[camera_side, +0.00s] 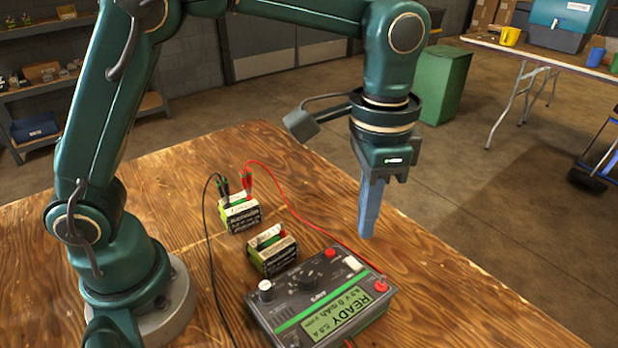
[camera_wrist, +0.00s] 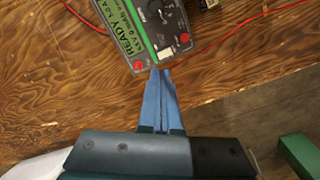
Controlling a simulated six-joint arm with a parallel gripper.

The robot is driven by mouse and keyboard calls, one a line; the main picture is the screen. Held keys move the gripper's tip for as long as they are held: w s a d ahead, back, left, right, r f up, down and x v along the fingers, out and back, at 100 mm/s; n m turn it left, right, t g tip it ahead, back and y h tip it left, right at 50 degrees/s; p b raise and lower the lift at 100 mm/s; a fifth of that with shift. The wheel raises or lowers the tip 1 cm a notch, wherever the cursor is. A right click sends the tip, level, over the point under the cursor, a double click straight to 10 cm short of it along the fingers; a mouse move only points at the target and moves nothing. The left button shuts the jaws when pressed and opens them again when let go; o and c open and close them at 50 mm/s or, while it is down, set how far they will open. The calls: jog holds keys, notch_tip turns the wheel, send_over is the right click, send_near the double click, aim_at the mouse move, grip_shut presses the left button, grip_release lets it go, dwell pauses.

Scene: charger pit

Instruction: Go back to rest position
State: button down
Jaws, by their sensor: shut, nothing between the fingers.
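My gripper (camera_side: 367,236) has blue fingers that point straight down in the side view. The fingers are together and empty, above the table beyond the charger's far right corner. They also show in the wrist view (camera_wrist: 158,72), with the tips just below the charger's edge in the picture. The grey charger (camera_side: 322,300) lies on the wooden table (camera_side: 160,170) with its display reading READY. Its display side also shows in the wrist view (camera_wrist: 143,25).
A battery pack (camera_side: 239,213) with red and black clips stands behind another pack (camera_side: 272,255). A red cable (camera_side: 290,203) and a black cable (camera_side: 207,240) run across the table. The table's right part is clear. A green bin (camera_side: 447,85) stands on the floor behind.

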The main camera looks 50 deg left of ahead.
jog(key=s+a+r+n+t, duration=0.3)
jog(key=s+a+r, duration=0.1)
jog(key=a+r, duration=0.4)
jog(key=s+a+f+n+t, duration=0.2)
jog(key=s+a+f+n, duration=0.1)
jog(key=s, duration=0.4)
jog(key=shift+s+a+f+t, duration=0.25)
jog(key=shift+a+f, duration=0.35)
jog(key=shift+f, duration=0.5)
